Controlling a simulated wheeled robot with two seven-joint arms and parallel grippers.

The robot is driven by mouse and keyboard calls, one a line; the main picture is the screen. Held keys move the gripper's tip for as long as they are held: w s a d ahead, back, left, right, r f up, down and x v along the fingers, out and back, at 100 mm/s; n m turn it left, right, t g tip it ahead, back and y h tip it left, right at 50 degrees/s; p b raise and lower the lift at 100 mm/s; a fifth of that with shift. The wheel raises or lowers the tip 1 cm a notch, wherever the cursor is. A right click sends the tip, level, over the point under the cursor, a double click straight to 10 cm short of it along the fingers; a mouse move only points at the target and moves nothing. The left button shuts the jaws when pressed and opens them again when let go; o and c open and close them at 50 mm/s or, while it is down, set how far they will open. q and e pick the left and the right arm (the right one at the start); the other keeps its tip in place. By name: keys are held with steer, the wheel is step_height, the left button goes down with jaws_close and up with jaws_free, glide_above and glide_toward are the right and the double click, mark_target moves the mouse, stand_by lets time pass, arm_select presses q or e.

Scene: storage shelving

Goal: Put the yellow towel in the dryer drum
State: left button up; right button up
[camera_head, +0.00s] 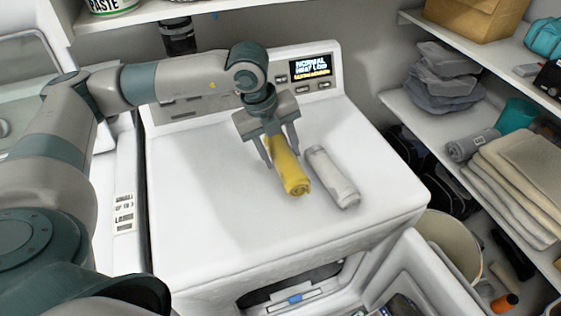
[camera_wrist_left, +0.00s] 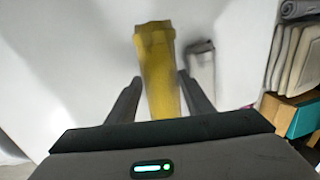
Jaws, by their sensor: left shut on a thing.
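The rolled yellow towel (camera_head: 287,170) is between the fingers of my left gripper (camera_head: 277,152), over the dryer's white top. My left gripper is shut on it. In the left wrist view the yellow towel (camera_wrist_left: 158,70) sticks out beyond the fingertips (camera_wrist_left: 160,92). I cannot tell whether the towel still touches the top. The dryer (camera_head: 200,205) has its front opening (camera_head: 305,288) showing at the bottom of the head view, with its door (camera_head: 425,270) swung open to the right. The inside of the drum is mostly hidden. My right gripper is not in view.
A rolled grey-white towel (camera_head: 331,178) lies on the dryer top, just right of the yellow one. The lit control panel (camera_head: 310,67) rises at the back. Shelves with folded towels (camera_head: 515,190) stand at the right. A beige bin (camera_head: 450,240) stands beside the door.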

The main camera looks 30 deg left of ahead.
mark_target(280, 161)
arm_select(q)
steer(key=shift+f+p, duration=0.4)
steer(key=shift+f, duration=0.15)
step_height(280, 161, down, 2)
steer(key=shift+p, duration=0.5)
steer(key=shift+f, duration=0.4)
steer(key=shift+f, duration=0.1)
steer(key=shift+f, duration=0.1)
steer(key=o, duration=1.2)
